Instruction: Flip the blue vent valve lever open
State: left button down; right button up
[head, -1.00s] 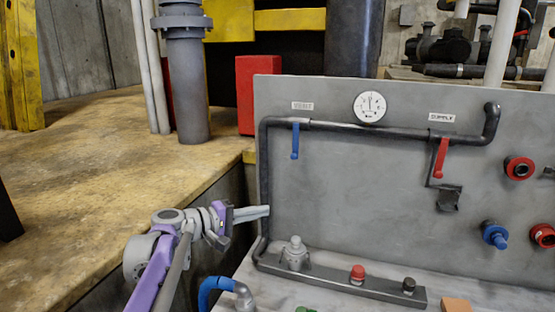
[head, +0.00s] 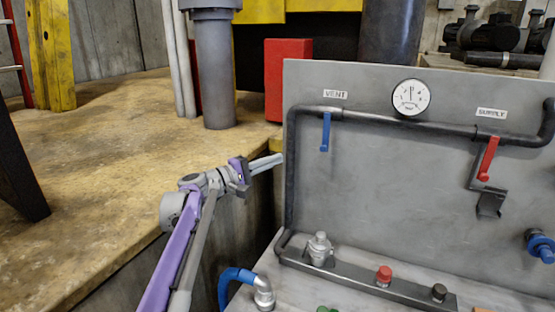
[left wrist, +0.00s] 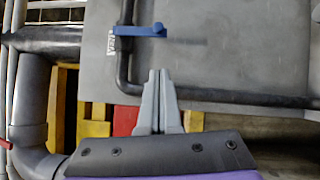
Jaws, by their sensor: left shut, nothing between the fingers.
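The blue vent lever (head: 325,133) hangs straight down from the dark pipe under the VENT label (head: 335,94) on the grey panel. My left gripper (head: 280,160) is shut and empty, left of the panel's left edge and a little below and left of the lever. In the left wrist view the shut fingers (left wrist: 158,78) point toward the panel, and the blue lever (left wrist: 141,31) shows beyond their tips, apart from them. My right gripper is in neither view.
A red supply lever (head: 488,158) hangs on the same pipe (head: 420,122) to the right. A gauge (head: 410,97) sits between them. A rail (head: 360,280) with a silver fitting and red and black knobs lies below. A red box (head: 288,80) stands behind the panel's left edge.

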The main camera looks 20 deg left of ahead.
pick_arm(q)
jog(key=p, duration=0.1)
send_near(325, 134)
jog(key=w+a+f, duration=0.2)
jog(key=w+f, duration=0.1)
jog(key=f, duration=0.1)
jog(key=d, duration=0.4)
jog(key=shift+w+r, duration=0.4)
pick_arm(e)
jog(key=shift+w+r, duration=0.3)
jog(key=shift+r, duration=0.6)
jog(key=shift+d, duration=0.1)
